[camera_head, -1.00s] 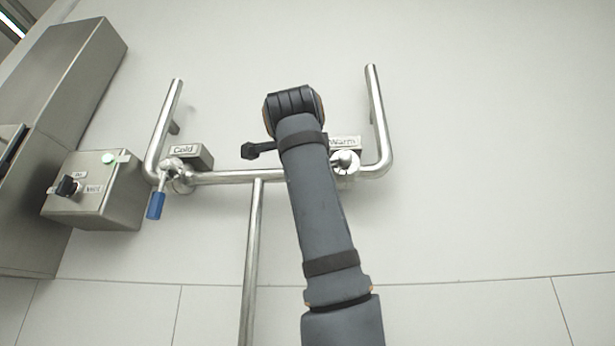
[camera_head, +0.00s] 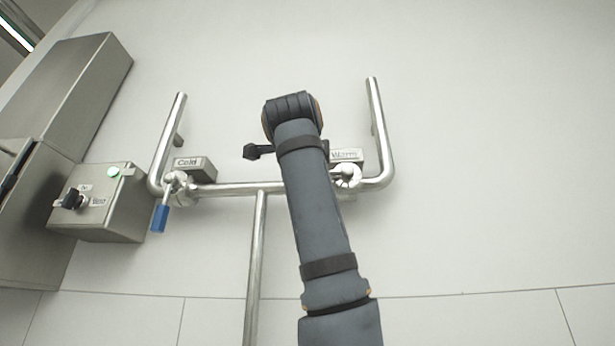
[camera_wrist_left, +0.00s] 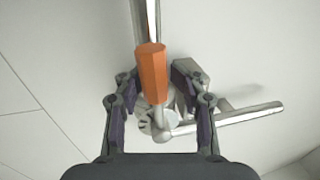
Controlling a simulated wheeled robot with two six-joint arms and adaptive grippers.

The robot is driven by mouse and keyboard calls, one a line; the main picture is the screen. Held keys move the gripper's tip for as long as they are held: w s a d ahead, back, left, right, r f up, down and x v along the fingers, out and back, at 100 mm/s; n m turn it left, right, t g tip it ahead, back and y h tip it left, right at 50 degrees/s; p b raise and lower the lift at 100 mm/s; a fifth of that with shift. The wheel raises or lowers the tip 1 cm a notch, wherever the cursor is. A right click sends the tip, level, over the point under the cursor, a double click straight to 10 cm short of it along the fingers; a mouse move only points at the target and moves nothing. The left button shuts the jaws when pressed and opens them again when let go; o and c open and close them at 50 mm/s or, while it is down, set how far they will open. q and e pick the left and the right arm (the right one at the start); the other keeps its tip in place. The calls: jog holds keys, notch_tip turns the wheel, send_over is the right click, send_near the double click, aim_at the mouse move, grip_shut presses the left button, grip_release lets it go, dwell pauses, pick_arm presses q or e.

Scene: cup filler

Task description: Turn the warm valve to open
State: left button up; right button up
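The warm valve (camera_head: 347,178) sits on the right side of the steel pipe frame, below the "Warm" sign (camera_head: 346,155). Its lever is hidden behind my arm in the head view. In the left wrist view an orange lever handle (camera_wrist_left: 152,72) shows in front of the valve. My left gripper (camera_wrist_left: 157,88) is open, with its fingers apart on either side of the handle. Whether either finger touches it I cannot tell. In the head view my arm hides this gripper. My right gripper is in neither view.
The cold valve's blue lever (camera_head: 160,217) hangs down at the left under the "Cold" sign (camera_head: 190,163). A steel control box (camera_head: 105,210) with a black knob and green button is further left. The pale wall right of the pipe (camera_head: 384,150) is clear.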

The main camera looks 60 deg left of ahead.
pick_arm(q)
jog(key=shift+o, duration=0.3)
jog(key=shift+s+d+r, duration=0.1)
jog(key=shift+s+d, duration=0.05)
jog(key=shift+d, duration=0.1)
jog(key=shift+a, duration=0.2)
jog(key=v, duration=1.2)
jog(key=shift+d, duration=0.1)
